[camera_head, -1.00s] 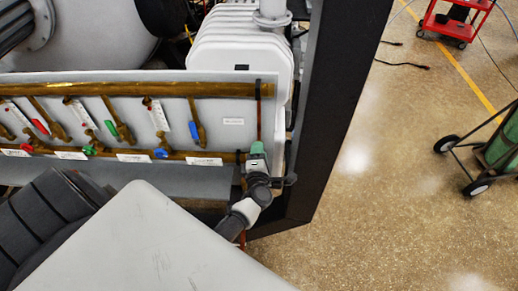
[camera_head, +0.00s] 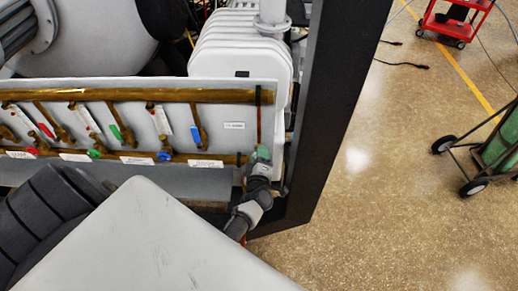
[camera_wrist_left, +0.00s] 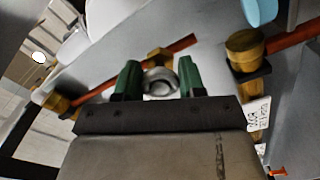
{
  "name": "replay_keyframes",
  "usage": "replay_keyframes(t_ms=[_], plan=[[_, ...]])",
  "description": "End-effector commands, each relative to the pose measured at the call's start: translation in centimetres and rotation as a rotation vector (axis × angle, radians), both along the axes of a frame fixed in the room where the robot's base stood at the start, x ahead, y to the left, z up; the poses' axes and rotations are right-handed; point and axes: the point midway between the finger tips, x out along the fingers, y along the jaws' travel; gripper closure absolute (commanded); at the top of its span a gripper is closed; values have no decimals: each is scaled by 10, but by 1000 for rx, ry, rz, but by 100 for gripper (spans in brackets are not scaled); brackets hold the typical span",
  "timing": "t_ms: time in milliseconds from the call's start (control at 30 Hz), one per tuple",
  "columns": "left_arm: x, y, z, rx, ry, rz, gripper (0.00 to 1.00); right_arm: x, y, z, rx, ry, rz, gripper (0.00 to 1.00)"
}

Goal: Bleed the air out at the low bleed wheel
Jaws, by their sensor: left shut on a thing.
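The low bleed wheel (camera_wrist_left: 160,82) shows in the left wrist view as a small round grey metal piece in front of a brass fitting. My left gripper (camera_wrist_left: 161,80) has its two green fingers on either side of it, shut on it. In the head view my left gripper (camera_head: 261,154) is at the lower right corner of the grey pipe panel (camera_head: 228,140), at the end of the lower brass pipe. There the gripper hides the wheel. My right gripper is in neither view.
Red, green and blue valve handles (camera_head: 164,156) with white tags line the panel to the left. A dark frame post (camera_head: 335,90) stands close on the right. Beyond it are open floor, a wheeled cylinder cart (camera_head: 474,187) and a red cart (camera_head: 457,20).

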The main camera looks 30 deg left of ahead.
Motion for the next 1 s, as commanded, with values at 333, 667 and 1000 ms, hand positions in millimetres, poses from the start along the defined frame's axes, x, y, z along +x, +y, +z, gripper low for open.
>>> replay_keyframes(t_ms=[333,667,1000], plan=[[-1,-1,-2,15,14,-1,84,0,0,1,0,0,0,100],[-1,0,-1,15,12,-1,36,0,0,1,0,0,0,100],[-4,-2,0,14,11,0,34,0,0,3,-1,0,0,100]])
